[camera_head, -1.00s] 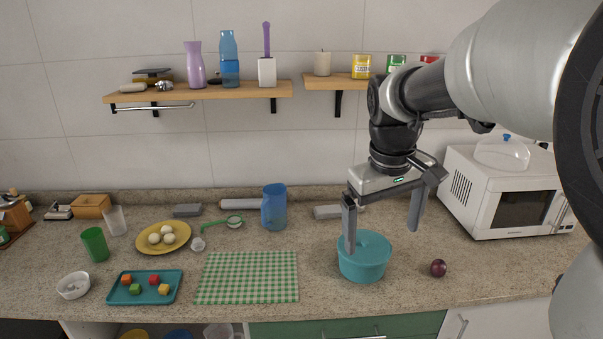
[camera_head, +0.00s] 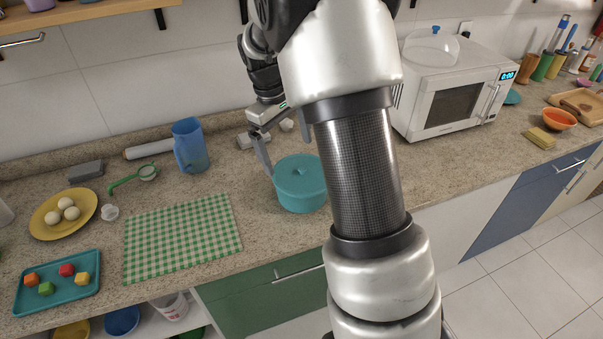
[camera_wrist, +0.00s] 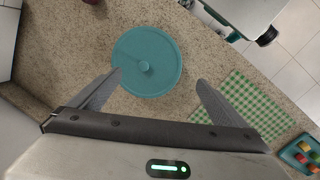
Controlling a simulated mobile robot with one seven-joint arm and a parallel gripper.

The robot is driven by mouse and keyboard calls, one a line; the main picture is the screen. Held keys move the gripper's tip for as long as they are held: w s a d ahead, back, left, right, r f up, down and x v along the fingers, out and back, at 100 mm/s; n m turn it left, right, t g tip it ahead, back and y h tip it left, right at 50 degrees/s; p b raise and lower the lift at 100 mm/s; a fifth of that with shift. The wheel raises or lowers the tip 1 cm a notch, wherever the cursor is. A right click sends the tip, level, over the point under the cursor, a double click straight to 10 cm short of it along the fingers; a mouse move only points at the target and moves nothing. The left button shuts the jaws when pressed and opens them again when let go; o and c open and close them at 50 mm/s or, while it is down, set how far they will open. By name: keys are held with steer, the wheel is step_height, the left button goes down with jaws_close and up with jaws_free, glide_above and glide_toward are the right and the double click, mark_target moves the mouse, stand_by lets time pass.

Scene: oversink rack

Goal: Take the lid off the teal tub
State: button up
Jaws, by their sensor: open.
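The teal tub (camera_head: 300,198) stands upright on the counter, right of the green checked cloth. Its round teal lid (camera_head: 299,172) lies on top. In the wrist view the lid (camera_wrist: 158,48) shows from above, with a small round knob (camera_wrist: 144,66) at its middle. My gripper (camera_wrist: 160,85) is open and empty, its two fingers spread either side of the lid's near part in that view. In the head view one finger of my gripper (camera_head: 266,160) shows just left of the lid; my arm hides the rest. I cannot tell how high the fingers are above the knob.
The green checked cloth (camera_head: 182,238) lies left of the tub. The white microwave (camera_head: 450,90) is at the back right, with a clear dome on top. The counter's front edge is close to the tub.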

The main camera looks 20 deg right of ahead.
mark_target(293, 180)
steer(key=f, duration=0.3)
steer(key=shift+d+f, duration=0.3)
steer(key=shift+f, duration=0.05)
steer(key=shift+w+d+f, duration=0.1)
steer(key=shift+f, duration=1.3)
steer(key=shift+w+d+f, duration=0.1)
steer(key=shift+f, duration=1.25)
steer(key=c, duration=1.1)
